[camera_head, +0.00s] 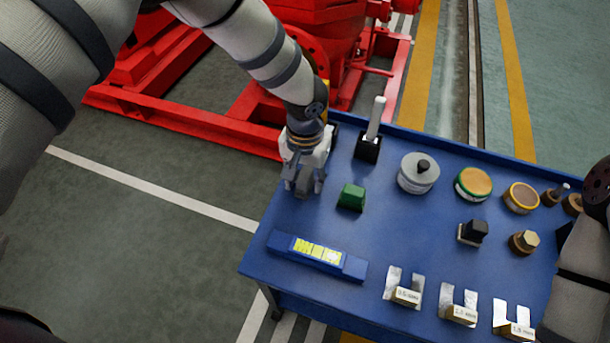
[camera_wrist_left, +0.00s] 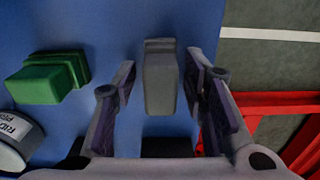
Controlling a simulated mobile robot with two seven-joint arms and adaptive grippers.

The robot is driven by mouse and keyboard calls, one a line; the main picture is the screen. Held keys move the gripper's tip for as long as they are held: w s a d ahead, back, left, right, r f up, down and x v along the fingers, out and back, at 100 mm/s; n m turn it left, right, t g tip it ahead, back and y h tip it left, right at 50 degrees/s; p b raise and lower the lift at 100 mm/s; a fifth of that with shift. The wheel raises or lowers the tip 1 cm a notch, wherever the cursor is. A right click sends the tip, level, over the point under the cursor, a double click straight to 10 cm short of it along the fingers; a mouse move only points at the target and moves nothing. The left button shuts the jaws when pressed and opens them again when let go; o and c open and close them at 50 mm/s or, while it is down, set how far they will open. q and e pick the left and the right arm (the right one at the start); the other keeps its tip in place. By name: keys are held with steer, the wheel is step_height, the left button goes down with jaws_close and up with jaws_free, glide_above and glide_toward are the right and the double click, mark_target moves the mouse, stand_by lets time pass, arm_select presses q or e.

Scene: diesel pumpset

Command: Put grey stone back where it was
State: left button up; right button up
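The grey stone (camera_wrist_left: 160,82) is a plain grey block with a narrower stepped end. In the left wrist view it sits between the two fingers of my left gripper (camera_wrist_left: 160,95), with a narrow blue gap on each side. The fingers are apart and do not visibly press on it. In the head view my left gripper (camera_head: 303,188) points down over the far left part of the blue table (camera_head: 350,240). There the stone cannot be told apart from the grey fingers. My right arm comes in at the right edge, and its gripper is out of view.
A green block (camera_head: 352,197) stands right of my left gripper, also seen in the wrist view (camera_wrist_left: 45,80). A black holder with a white stick (camera_head: 370,140) and a round grey weight (camera_head: 418,172) stand behind it. A blue level-like bar (camera_head: 318,253) lies in front. Red machinery (camera_head: 240,115) stands beyond the table.

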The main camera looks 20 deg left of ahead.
mark_target(305, 175)
arm_select(q)
step_height(305, 175, up, 12)
steer(key=p, duration=0.1)
steer(key=shift+r+p, duration=0.2)
steer(key=shift+p, duration=0.1)
arm_select(e)
steer(key=shift+w+r+t, duration=0.3)
steer(key=shift+w+r, duration=0.6)
